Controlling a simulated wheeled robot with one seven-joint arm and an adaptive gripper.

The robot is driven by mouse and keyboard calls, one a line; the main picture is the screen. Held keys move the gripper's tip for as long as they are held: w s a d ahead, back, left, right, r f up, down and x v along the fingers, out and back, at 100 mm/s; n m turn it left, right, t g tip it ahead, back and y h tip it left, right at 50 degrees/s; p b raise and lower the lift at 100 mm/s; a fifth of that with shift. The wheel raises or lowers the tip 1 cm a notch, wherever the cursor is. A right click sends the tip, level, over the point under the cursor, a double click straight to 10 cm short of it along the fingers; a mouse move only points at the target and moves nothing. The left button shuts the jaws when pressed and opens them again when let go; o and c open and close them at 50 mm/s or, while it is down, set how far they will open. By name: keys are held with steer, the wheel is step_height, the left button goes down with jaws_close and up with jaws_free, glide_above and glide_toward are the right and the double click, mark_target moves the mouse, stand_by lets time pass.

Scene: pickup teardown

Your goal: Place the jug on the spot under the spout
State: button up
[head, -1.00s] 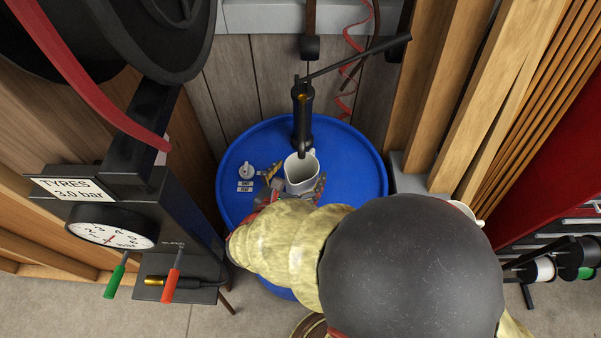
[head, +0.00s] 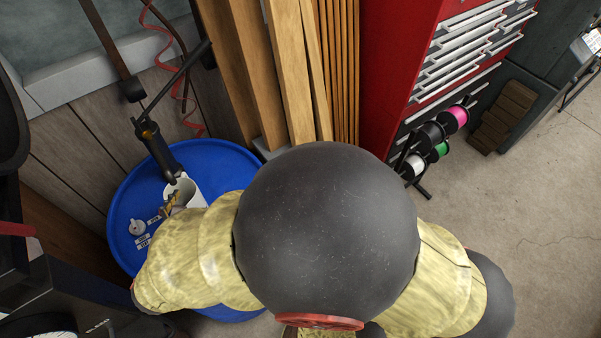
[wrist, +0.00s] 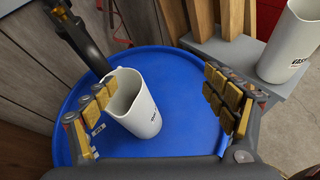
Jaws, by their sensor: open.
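The white jug (wrist: 136,106) stands on the blue drum top (wrist: 192,88), near its back left part in the wrist view. The black pump with its spout (wrist: 77,36) rises just behind it, and the jug's mouth is close by the spout's end. My gripper (wrist: 163,103) is open, with its yellow-padded fingers apart. The jug lies nearer the left finger, with clear space to the right finger. In the head view the jug (head: 184,194) shows beneath the pump (head: 156,148), partly hidden by my arm. I cannot tell whether it sits exactly on the spot.
A second white jug (wrist: 289,44) stands on a grey ledge (wrist: 233,56) at the right of the wrist view. Timber planks (head: 290,65) lean behind the drum. A red drawer cabinet (head: 400,60) and a spool rack (head: 428,150) stand farther right, beside open floor.

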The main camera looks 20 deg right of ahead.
steer(key=s+d+r+m+g, duration=0.25)
steer(key=d+m, duration=0.25)
steer(key=d, duration=0.3)
steer(key=s+d+r+m+g+h, duration=0.1)
steer(key=d+r+m+g, duration=0.15)
steer(key=d+m, duration=0.4)
steer(key=s+d+r+m+g, duration=0.1)
steer(key=d+r+m+g, duration=0.15)
steer(key=d+m, duration=0.45)
steer(key=s+d+r+m+t+y, duration=0.1)
steer(key=s+d+r+m+y, duration=0.4)
steer(key=s+m, duration=0.4)
step_height(320, 180, up, 2)
steer(key=d+m, duration=0.1)
steer(key=m, duration=0.1)
steer(key=shift+s+d+r+m, duration=0.15)
steer(key=shift+s+r+m, duration=0.1)
steer(key=shift+m, duration=0.1)
steer(key=shift+f, duration=0.1)
step_height(320, 180, down, 4)
steer(key=b, duration=0.3)
steer(key=shift+r+b, duration=0.25)
steer(key=shift+b, duration=0.15)
